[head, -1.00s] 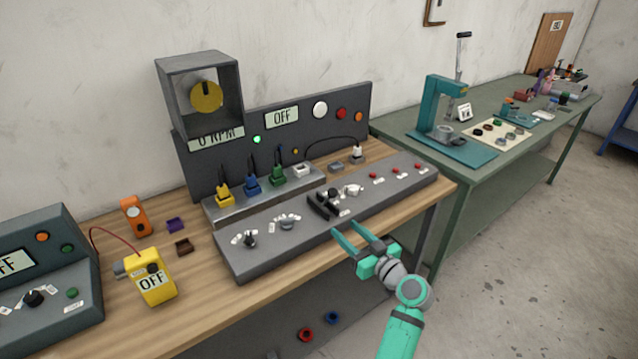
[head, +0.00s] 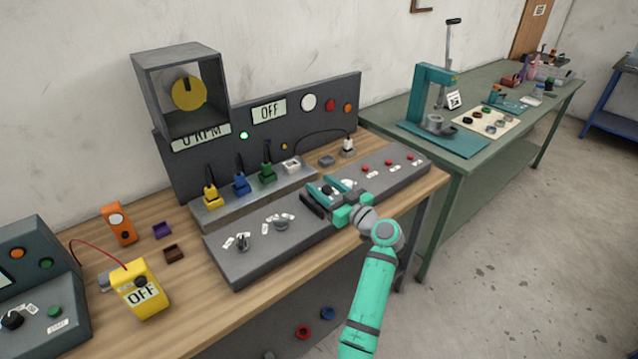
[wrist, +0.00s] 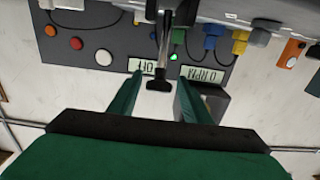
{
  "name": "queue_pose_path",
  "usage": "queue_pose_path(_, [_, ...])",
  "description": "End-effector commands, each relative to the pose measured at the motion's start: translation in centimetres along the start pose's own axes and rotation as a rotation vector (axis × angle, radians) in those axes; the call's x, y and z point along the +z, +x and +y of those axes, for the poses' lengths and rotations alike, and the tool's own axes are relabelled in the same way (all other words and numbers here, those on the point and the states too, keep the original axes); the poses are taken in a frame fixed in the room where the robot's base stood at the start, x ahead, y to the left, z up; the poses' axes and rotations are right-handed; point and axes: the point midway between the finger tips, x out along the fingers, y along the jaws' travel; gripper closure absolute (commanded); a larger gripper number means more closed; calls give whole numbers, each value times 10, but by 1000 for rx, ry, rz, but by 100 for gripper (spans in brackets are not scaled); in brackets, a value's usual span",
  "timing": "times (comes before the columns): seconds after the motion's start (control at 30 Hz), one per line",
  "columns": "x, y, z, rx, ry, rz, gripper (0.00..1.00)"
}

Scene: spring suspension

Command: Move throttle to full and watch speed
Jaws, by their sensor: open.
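The throttle is a black lever on the grey sloped console; its dark slotted base (head: 313,208) shows in the head view, partly hidden by my gripper. In the wrist view its T-shaped black handle (wrist: 159,84) stands between my fingers, with a gap on each side. My gripper (head: 327,186) is open over the throttle, and its fingers also show in the wrist view (wrist: 158,78). The speed display (head: 201,137) reads 0 RPM, below a boxed yellow disc (head: 188,93). A second display (head: 268,112) reads OFF, and a green lamp (head: 244,135) is lit.
Coloured plugs, among them a yellow one (head: 211,195), stand behind the console (head: 235,268). Knobs and red buttons sit along it. A yellow meter (head: 142,289) reading OFF is at left. A green bench (head: 450,185) with a teal press (head: 437,92) stands at right.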

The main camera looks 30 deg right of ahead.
Motion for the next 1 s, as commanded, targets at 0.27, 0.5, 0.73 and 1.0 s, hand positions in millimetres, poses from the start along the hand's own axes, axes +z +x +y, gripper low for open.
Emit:
queue_pose_path(0.27, [0,18,2,4,-1,-1,56])
queue_pose_path(0.5, [1,19,2,3,-1,-1,56])
queue_pose_path(0.73, [1,19,2,3,0,-1,100])
queue_pose_path(1.0, [0,22,0,0,0,-18,100])
